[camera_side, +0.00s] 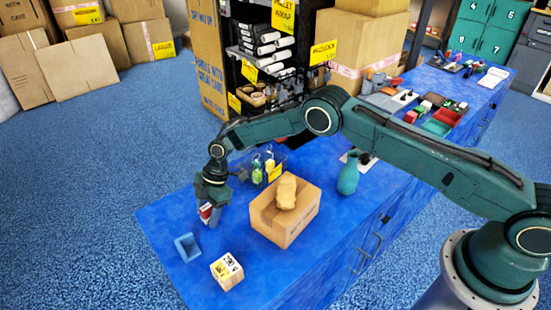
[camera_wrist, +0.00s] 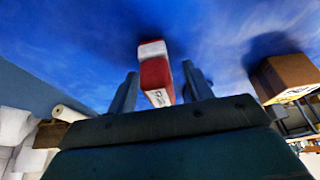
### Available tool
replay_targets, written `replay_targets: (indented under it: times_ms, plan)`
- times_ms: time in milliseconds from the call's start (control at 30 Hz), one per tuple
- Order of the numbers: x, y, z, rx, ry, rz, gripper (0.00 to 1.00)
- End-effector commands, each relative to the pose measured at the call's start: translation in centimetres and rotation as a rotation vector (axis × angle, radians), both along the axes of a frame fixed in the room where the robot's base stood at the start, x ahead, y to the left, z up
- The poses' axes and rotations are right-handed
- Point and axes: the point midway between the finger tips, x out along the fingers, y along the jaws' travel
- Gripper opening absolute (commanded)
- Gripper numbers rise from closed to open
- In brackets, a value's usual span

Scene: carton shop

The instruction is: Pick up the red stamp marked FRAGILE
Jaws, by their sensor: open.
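The red stamp (camera_wrist: 155,72) has a red top and a white side with dark lettering too small to read for certain.
A small blue open box (camera_side: 187,247) and a carton with a yellow label (camera_side: 227,271) stand in front of my gripper. A larger carton (camera_side: 283,223) with a tan lump (camera_side: 286,192) on top is to the right. Behind is a dark bin with small bottles (camera_side: 262,168).

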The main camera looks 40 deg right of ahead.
Motion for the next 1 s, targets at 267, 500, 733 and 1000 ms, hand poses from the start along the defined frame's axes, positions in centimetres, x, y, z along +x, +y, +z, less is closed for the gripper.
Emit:
replay_targets:
  times_ms: [267, 500, 733, 1000]
  plan:
    - [-0.02, 0.09, -0.22, 0.000, 0.000, 0.000, 0.51]
    - [-0.02, 0.08, -0.20, 0.000, 0.000, 0.000, 0.51]
    - [-0.02, 0.08, -0.19, 0.000, 0.000, 0.000, 0.12]
    - [-0.01, 0.09, -0.17, 0.000, 0.000, 0.000, 0.02]
